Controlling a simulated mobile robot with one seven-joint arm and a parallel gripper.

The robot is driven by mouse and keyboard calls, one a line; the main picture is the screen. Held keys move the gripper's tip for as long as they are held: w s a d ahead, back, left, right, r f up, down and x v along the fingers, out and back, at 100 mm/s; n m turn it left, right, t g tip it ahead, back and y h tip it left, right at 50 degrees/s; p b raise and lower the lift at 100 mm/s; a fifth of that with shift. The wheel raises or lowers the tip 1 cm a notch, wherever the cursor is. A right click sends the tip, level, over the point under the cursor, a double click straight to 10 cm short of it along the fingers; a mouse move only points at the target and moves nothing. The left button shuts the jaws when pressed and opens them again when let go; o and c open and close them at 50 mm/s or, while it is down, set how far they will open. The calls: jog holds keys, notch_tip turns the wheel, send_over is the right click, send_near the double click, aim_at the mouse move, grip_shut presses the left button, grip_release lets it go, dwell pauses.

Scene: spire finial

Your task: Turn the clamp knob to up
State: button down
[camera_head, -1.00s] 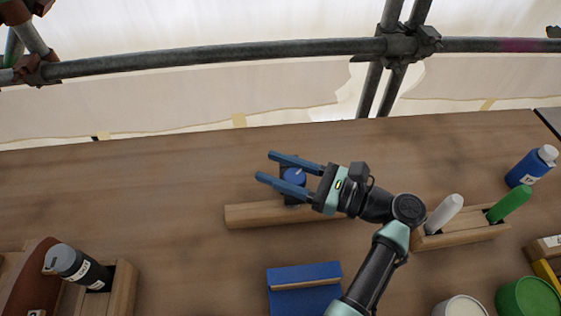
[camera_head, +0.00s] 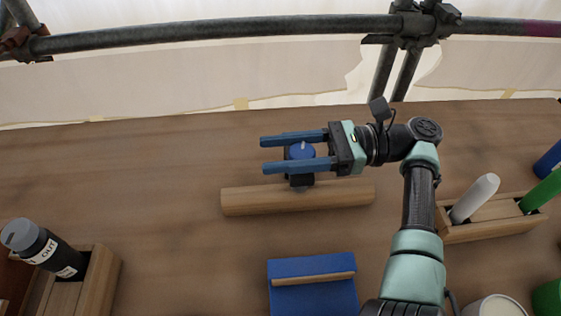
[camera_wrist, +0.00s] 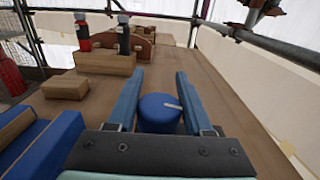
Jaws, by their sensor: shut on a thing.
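The clamp knob (camera_head: 299,153) is a round blue knob with a short white mark on top. It sits on a dark clamp body (camera_head: 301,180) at the back of a wooden bar (camera_head: 245,201). In the head view the white mark points toward the top of the picture. In the wrist view the knob (camera_wrist: 158,113) shows between the fingers, with its mark pointing right. My gripper (camera_head: 294,152) reaches in from the right, its two blue fingers shut on the knob's sides. The fingers hide part of the knob's sides.
A blue block with a wooden strip (camera_head: 312,291) lies in front of the bar. A wooden holder with white and green markers (camera_head: 485,228) stands at right. A dark bottle (camera_head: 48,250) stands in a wooden block at left. Scaffold pipes (camera_head: 220,37) run behind the table.

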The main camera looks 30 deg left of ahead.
jog(key=shift+s+f+n+g+h+b, duration=0.15)
jog(key=shift+n+g+h+b, duration=0.4)
jog(key=shift+b, duration=0.6)
jog(key=shift+c, duration=1.5)
grip_release()
jog(key=shift+s, duration=0.1)
notch_tip(320, 180, up, 10)
jog(key=p, duration=0.3)
jog(key=shift+a, duration=0.1)
